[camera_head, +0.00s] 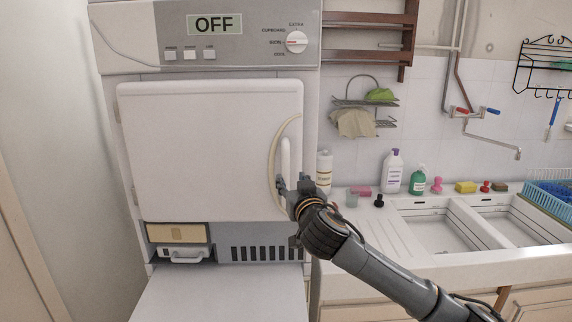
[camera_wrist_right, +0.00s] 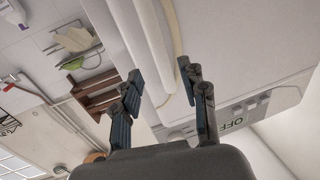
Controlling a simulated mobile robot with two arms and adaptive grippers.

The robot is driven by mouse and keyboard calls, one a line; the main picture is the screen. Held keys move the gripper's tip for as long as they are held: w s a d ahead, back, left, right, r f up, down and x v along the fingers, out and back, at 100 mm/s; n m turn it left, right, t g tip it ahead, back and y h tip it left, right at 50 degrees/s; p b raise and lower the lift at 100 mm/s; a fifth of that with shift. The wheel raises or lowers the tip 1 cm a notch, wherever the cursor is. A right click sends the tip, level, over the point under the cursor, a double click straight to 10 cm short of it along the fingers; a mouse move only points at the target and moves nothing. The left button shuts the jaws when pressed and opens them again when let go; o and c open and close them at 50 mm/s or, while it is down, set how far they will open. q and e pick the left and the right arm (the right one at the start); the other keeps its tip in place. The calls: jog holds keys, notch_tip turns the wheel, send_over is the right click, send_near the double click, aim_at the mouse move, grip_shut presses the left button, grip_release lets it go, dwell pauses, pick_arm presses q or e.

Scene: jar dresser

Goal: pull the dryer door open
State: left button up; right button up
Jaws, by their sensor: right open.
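The dryer door (camera_head: 200,150) is a white, nearly square panel, and it looks shut. Its upright white handle (camera_head: 285,158) is at the right edge, beside a beige curved line. My right gripper (camera_head: 292,186) is at the lower end of the handle, its arm coming in from the lower right. In the right wrist view, my right gripper (camera_wrist_right: 163,82) is open, with its two dark fingers spread apart. The white handle (camera_wrist_right: 154,45) runs towards the gap between them; I cannot tell whether either finger touches it. My left gripper is not in view.
The dryer's panel (camera_head: 240,45) above the door reads OFF. A white flat surface (camera_head: 222,292) juts out below. To the right, a sink counter (camera_head: 375,222) holds a white bottle (camera_head: 391,170), a green bottle (camera_head: 417,180) and small items. A wall (camera_head: 45,120) stands at left.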

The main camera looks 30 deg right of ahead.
aim_at(286, 171)
jog(key=p+x, duration=0.2)
jog(key=x, duration=0.5)
jog(key=shift+w+d+p, duration=0.1)
jog(key=shift+w+p, duration=0.1)
jog(key=shift+p, duration=0.1)
grip_shut()
